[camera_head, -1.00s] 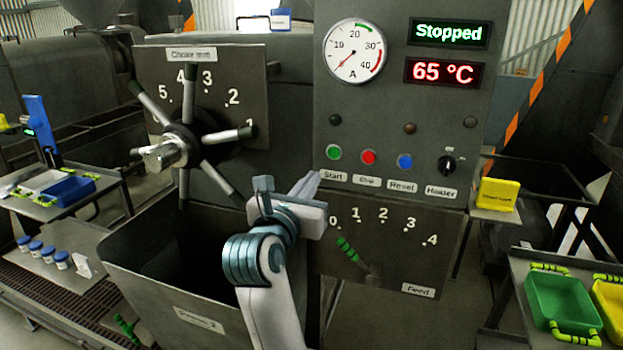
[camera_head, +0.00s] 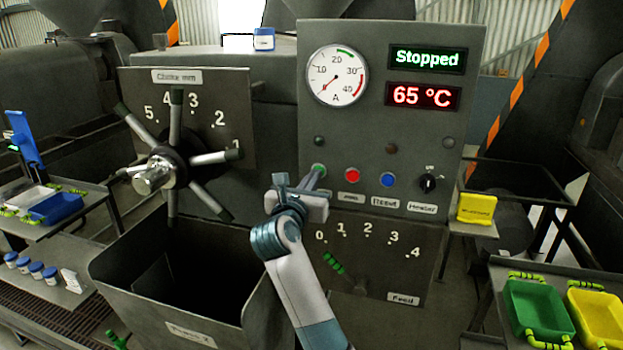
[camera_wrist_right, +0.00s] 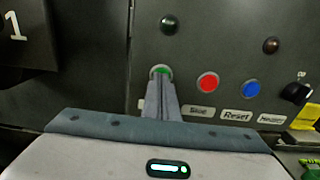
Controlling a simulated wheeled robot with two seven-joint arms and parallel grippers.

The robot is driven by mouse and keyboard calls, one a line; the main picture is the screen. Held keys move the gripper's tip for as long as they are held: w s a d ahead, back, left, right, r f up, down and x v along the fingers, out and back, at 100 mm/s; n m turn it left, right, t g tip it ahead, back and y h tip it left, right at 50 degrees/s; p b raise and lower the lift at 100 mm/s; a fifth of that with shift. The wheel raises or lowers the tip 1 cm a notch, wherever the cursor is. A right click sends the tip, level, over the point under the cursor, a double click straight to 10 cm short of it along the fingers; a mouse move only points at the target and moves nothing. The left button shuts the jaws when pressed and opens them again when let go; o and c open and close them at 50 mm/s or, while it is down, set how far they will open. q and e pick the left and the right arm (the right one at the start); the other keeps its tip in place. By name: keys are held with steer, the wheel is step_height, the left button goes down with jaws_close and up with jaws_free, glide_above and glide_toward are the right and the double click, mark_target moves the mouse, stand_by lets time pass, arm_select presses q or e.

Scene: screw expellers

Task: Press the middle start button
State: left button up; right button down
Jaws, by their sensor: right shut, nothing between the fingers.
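The green start button (camera_head: 319,170) is at the left of the button row on the grey control panel (camera_head: 440,122). It also shows in the right wrist view (camera_wrist_right: 160,70), partly covered by my fingertips. My right gripper (camera_head: 314,178) is shut and empty, its fingertips at the lower part of the green button. In the right wrist view the closed fingers (camera_wrist_right: 160,92) overlap the button; I cannot tell whether they touch it. The green display (camera_head: 428,58) reads "Stopped". The start label is hidden behind the gripper. My left gripper is not in view.
A red button (camera_head: 352,175), a blue Reset button (camera_head: 388,180) and a heater knob (camera_head: 428,184) sit close to the right. A spoked choke wheel (camera_head: 165,172) stands out to the left. An open bin (camera_head: 180,332) is below, and a feed lever (camera_head: 335,263) is under the panel.

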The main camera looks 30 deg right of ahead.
steer(key=shift+w+d+r+b, duration=0.3)
steer(key=shift+d+r, duration=0.1)
steer(key=shift+d, duration=0.1)
stand_by(0.3)
steer(key=shift+a, duration=0.15)
